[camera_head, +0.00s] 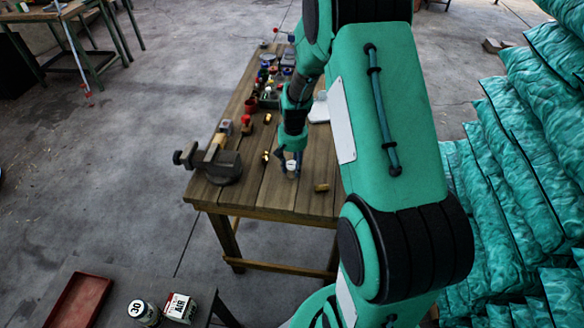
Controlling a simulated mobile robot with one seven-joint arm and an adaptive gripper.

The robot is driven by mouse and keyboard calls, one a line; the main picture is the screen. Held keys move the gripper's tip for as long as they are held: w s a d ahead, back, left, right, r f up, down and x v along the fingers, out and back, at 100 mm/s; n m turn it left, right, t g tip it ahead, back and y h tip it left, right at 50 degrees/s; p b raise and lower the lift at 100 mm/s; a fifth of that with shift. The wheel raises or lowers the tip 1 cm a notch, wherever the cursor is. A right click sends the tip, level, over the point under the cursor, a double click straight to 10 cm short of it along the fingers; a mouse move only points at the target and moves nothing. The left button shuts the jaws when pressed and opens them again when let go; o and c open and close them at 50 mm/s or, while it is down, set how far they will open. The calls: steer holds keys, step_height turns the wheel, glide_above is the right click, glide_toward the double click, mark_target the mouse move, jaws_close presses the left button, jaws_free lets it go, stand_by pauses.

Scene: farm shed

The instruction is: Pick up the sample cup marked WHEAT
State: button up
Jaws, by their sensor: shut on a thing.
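My gripper (289,160) points down at the near part of the wooden table (255,200). It is shut on a small pale cup-like thing (291,168) with a whitish face, low over or on the table top; I cannot tell whether it touches the wood. Any lettering on it is too small to read, so I cannot confirm the WHEAT mark. My green arm hides the right side of the table.
A vise (215,162) stands at the table's left edge. A brass piece (321,187) lies right of my gripper. Small jars and parts (272,80) crowd the far end. Green sacks (530,150) are stacked at right. A red tray (80,300) sits at lower left.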

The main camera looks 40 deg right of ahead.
mark_target(292, 165)
steer(key=shift+r, duration=0.75)
steer(key=shift+s+a+r+p, duration=0.1)
steer(key=shift+r+p, duration=0.05)
steer(key=shift+r, duration=0.35)
steer(key=shift+s+r+p, duration=0.1)
steer(key=shift+r+p, duration=0.05)
steer(key=shift+r, duration=0.3)
steer(key=s+a, duration=0.3)
steer(key=s, duration=0.4)
steer(key=s+a+r+p, duration=0.1)
steer(key=s+a, duration=0.2)
steer(key=s, duration=0.4)
steer(key=shift+s+r, duration=0.15)
